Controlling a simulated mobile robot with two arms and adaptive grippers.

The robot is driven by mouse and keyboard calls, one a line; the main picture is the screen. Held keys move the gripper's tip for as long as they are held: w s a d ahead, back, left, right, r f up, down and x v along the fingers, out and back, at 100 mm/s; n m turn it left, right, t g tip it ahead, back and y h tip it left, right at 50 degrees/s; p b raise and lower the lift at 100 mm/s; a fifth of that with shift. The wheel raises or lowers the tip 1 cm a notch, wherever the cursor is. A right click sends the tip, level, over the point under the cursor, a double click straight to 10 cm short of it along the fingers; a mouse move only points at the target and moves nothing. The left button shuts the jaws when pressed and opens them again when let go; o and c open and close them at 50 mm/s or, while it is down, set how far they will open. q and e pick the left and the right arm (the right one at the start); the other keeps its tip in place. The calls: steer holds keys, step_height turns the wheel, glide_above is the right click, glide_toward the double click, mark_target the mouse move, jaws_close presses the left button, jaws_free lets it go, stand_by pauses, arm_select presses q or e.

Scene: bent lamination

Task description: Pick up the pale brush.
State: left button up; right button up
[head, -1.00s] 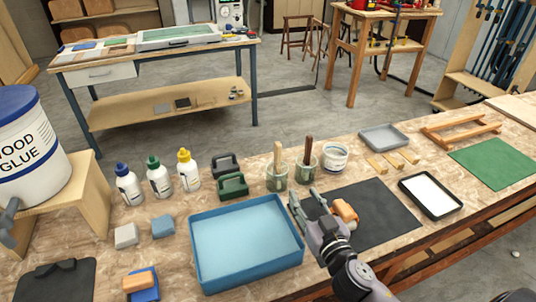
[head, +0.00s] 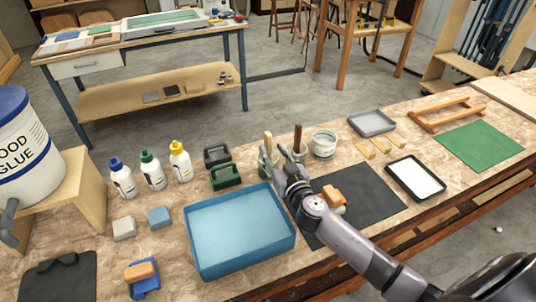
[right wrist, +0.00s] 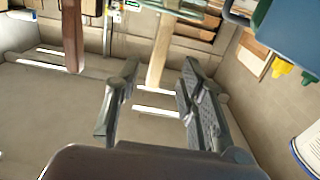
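The pale brush (head: 268,143) stands in a greenish cup (head: 265,162), with its light wooden handle up. A brush with a dark brown handle (head: 297,138) stands to its right, its cup mostly hidden by my right gripper. My right gripper (head: 288,157) is at the cups, its fingers pointing away from me. In the right wrist view the right gripper (right wrist: 158,100) is open and empty. The pale handle (right wrist: 160,50) shows between the two fingers, towards their tips; I cannot tell whether they touch it. The dark handle (right wrist: 72,35) is outside the left finger. My left gripper is not in view.
A blue tray (head: 240,232) lies left of my right arm. A black mat (head: 375,205) with an orange-brown block (head: 332,195) lies to its right. A white tub (head: 323,144) stands right of the cups. Green and black holders and several bottles (head: 152,171) are to the left.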

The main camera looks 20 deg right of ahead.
mark_target(270, 145)
steer(key=w, duration=0.2)
steer(key=w+p, duration=0.1)
steer(key=w, duration=0.1)
steer(key=shift+d, duration=0.25)
steer(key=shift+w+f, duration=0.1)
steer(key=shift+w, duration=0.45)
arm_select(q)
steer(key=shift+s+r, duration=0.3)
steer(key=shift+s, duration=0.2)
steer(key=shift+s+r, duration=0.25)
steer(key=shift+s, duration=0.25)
arm_select(e)
steer(key=shift+c, duration=0.3)
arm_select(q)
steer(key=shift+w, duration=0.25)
arm_select(e)
jaws_close()
